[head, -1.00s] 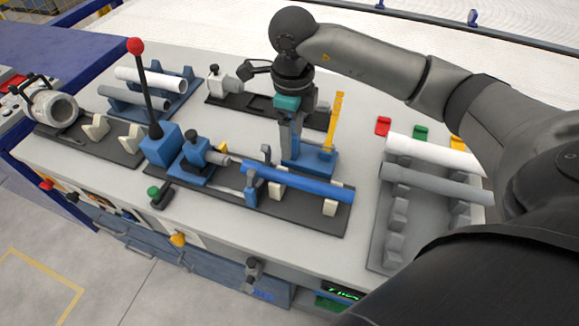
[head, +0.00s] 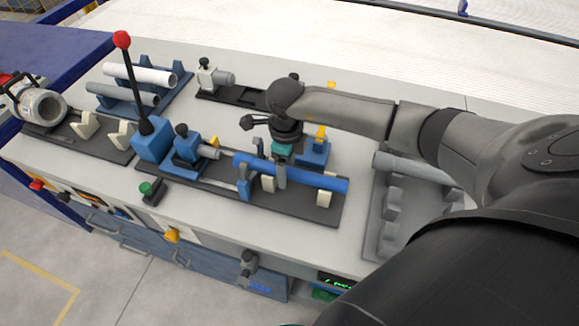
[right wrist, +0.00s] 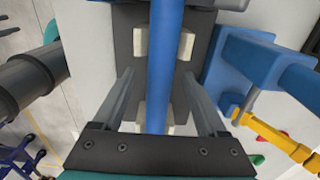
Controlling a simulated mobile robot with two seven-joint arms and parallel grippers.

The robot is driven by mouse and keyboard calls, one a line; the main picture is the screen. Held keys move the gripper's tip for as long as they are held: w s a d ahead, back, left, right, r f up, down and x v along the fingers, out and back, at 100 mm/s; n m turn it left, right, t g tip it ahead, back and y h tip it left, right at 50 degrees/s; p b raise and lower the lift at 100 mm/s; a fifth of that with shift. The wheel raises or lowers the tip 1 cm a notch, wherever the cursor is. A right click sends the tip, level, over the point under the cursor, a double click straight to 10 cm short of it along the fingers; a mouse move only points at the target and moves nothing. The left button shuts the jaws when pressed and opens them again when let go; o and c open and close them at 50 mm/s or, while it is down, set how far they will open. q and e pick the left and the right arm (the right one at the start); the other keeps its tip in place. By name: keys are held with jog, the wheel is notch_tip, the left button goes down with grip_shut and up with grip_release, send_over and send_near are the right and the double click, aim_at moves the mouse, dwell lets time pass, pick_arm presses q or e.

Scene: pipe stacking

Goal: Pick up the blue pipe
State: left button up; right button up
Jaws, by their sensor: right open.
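The blue pipe (head: 310,177) lies on cream supports on a dark base plate in the middle of the bench. My right gripper (head: 281,180) is over the pipe, pointing down, with one finger showing in front of it. In the right wrist view the pipe (right wrist: 165,70) runs lengthwise between the two open fingers of the gripper (right wrist: 155,95). A gap shows on each side of the pipe, so the fingers do not appear to touch it. My left gripper is out of view.
A blue clamp (head: 190,152) and a red-knobbed lever (head: 134,85) stand left of the pipe. A blue fixture (head: 313,152) is close behind my gripper. Grey and white pipes lie on a blue rack (head: 178,88) at back left. A grey rack (head: 388,225) stands at right.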

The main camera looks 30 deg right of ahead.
jog(key=shift+c, duration=0.2)
grip_shut()
dwell(0.5)
